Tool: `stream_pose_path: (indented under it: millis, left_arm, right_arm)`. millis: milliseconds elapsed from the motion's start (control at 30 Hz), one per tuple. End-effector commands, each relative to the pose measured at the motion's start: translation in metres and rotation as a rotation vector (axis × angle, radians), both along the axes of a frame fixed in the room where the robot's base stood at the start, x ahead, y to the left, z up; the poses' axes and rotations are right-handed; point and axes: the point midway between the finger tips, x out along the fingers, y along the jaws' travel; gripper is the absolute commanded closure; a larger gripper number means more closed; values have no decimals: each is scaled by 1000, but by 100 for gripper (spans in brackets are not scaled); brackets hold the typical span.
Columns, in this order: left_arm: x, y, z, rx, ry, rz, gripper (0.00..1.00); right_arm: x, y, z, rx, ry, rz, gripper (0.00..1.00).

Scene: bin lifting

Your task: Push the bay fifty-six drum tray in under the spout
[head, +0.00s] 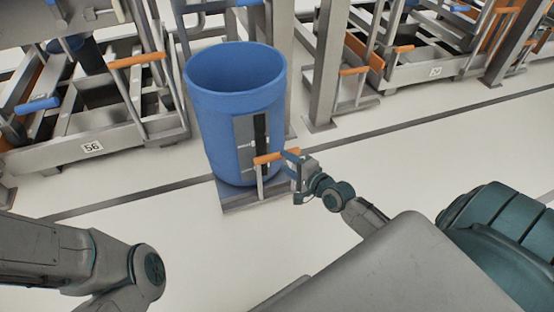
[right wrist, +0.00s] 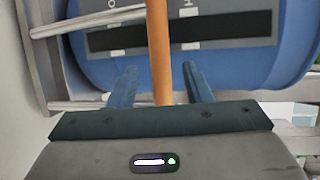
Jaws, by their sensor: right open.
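A blue open-topped drum (head: 238,110) stands upright on a low grey metal tray (head: 236,202), out on the floor in front of the racks. The tray has an upright handle with an orange grip (head: 270,157) on its near side. My right gripper (head: 290,164) is at the right end of this grip. In the right wrist view, the orange grip (right wrist: 158,60) runs between the two open blue fingers, with gaps on both sides. A plate marked 56 (head: 92,147) is on the rack frame left of the drum. The spout is not clearly visible. My left gripper is out of view.
Steel racks with orange and blue handles line the back. An orange-handled lever (head: 136,60) stands left of the drum, and a steel post (head: 326,70) stands to its right. The pale floor in front is clear, with a dark line (head: 400,125) across it.

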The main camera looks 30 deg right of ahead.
Motion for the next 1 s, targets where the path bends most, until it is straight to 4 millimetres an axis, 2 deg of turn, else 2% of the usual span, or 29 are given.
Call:
stream_pose_path:
  millis: [33, 100, 300, 700, 767, 933, 1000]
  left_arm:
    - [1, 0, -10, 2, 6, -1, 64]
    - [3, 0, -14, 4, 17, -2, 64]
    - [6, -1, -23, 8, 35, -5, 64]
    - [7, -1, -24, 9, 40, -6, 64]
    - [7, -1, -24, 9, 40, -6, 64]
    - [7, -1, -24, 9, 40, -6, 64]
    - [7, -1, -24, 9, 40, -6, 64]
  right_arm:
    - [11, 2, -6, 1, -5, -1, 55]
    - [23, 4, -7, 0, -4, -1, 55]
    - [45, 7, -10, 0, -2, -1, 55]
    - [52, 9, -10, -1, 0, 0, 55]
    - [52, 9, -10, -1, 0, 0, 65]
    - [52, 8, -10, -1, 0, 0, 98]
    - [52, 8, -10, -1, 0, 0, 100]
